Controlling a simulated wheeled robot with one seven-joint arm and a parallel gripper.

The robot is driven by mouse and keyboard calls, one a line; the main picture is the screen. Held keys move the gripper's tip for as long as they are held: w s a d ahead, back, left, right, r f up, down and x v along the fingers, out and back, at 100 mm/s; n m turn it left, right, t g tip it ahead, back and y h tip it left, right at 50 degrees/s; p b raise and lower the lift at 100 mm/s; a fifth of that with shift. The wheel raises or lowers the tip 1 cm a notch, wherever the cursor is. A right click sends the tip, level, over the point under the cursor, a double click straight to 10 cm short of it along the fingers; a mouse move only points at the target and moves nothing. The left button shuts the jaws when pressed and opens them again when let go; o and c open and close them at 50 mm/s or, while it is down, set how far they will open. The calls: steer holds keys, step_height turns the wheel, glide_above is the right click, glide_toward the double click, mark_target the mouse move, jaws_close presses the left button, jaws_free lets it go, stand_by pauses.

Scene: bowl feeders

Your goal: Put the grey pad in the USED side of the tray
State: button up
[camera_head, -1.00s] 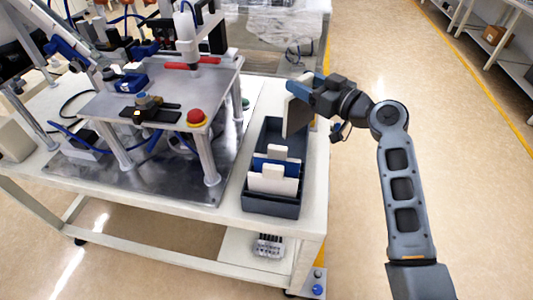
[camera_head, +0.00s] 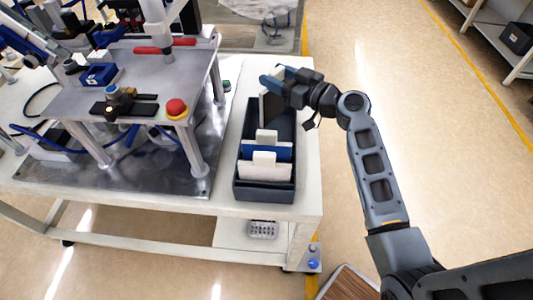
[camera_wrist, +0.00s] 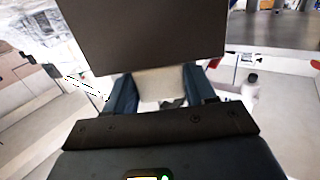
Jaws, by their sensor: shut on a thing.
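My gripper (camera_head: 279,77) is shut on the grey pad (camera_head: 271,106), a flat plate held upright by its upper edge. The pad's dark broad face fills the top of the wrist view (camera_wrist: 145,35), and a pale part of it shows between the fingers (camera_wrist: 160,86). The long dark grey tray (camera_head: 264,192) lies on the table's right end. The pad is at the tray's far end, with its lower part overlapping the far compartment in the head view. I cannot tell whether it touches the tray floor. I cannot read any USED label.
White tabbed plates (camera_head: 264,167) and a blue piece (camera_head: 278,152) stand in the tray's near part. A metal fixture with a red button (camera_head: 177,107) is to the left. Open floor lies right of the table. A shelf (camera_head: 490,40) stands at the far right.

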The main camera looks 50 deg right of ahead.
steer(key=shift+f+b, duration=1)
steer(key=shift+f, duration=1.95)
steer(key=o, duration=1.4)
steer(key=shift+o, duration=0.2)
steer(key=s+b, duration=0.2)
steer(key=s, duration=0.5)
steer(key=shift+s+r, duration=0.2)
steer(key=shift+s, duration=0.2)
steer(key=shift+d, duration=0.15)
